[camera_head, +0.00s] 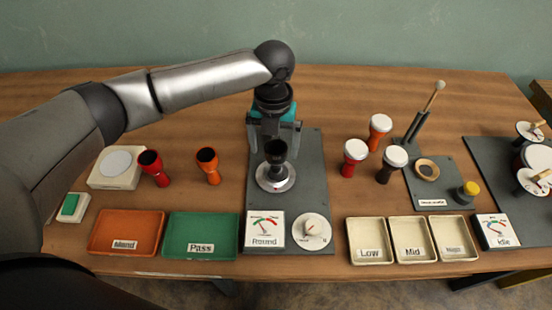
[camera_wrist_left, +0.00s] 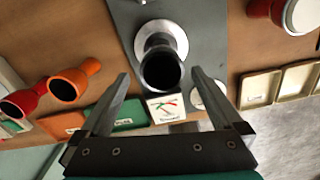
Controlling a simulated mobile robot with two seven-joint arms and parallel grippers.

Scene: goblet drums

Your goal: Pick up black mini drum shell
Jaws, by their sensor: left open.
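The black mini drum shell (camera_head: 276,154) stands upright on a round silver platform (camera_head: 262,182) on the dark grey board. In the left wrist view the shell (camera_wrist_left: 162,72) shows its open dark mouth. My left gripper (camera_head: 273,146) is open, pointing down above the platform. Its two fingers lie on either side of the shell's upper part. In the left wrist view there is a gap between each fingertip and the shell, and the left gripper (camera_wrist_left: 160,76) is empty. My right gripper is not in view.
A red shell (camera_head: 153,168) and an orange shell (camera_head: 208,166) stand to the left. An orange Mend tray (camera_head: 98,235), a green Pass tray (camera_head: 178,240), a Round gauge (camera_head: 264,230) and a dial (camera_head: 311,232) are in front. Finished drums (camera_head: 355,152) stand to the right.

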